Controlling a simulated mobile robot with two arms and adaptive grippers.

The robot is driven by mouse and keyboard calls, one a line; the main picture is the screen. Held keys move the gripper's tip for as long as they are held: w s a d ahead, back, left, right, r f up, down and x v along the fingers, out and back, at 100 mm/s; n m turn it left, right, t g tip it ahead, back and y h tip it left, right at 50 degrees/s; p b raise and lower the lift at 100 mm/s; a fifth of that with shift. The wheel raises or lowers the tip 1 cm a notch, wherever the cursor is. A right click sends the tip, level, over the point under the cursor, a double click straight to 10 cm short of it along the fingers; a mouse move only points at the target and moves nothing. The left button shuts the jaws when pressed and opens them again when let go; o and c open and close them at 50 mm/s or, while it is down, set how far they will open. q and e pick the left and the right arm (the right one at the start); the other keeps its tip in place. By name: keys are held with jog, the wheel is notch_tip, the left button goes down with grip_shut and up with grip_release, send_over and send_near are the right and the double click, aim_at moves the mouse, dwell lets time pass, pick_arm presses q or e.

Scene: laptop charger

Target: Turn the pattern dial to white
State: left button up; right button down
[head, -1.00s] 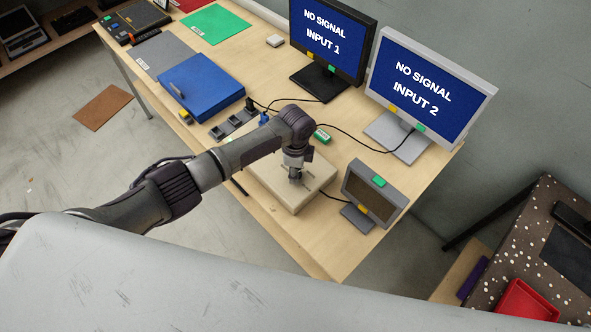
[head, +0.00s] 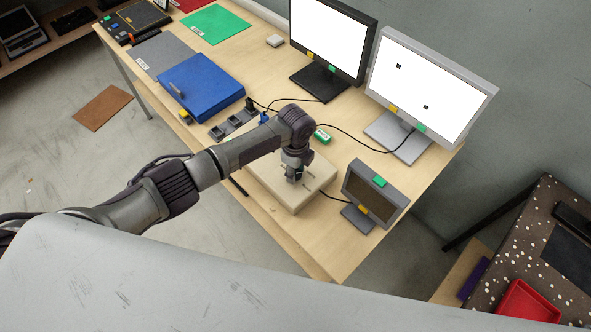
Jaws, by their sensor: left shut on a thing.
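My left gripper (head: 293,178) points down onto the top of a beige box (head: 297,203) near the front of the table. It is shut on the dial, which the gripper hides almost fully. The black monitor (head: 328,36) at the back shows a plain white screen. The light grey monitor (head: 425,85) to its right shows a white screen with two small black marks. The small grey monitor (head: 373,195) beside the box has a dark screen. My right gripper is not in view.
A blue laptop-like case (head: 205,88), grey adapters (head: 232,122) and a green-and-white block (head: 322,135) lie on the wooden table (head: 270,75). Cables run to the monitors. A speckled table (head: 560,215) with a red tray (head: 527,302) stands at right.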

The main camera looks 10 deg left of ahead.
aim_at(296, 174)
pick_arm(q)
jog(key=shift+w+r, duration=0.1)
jog(key=o, duration=1.1)
jog(key=shift+o, duration=0.2)
notch_tip(296, 174, up, 12)
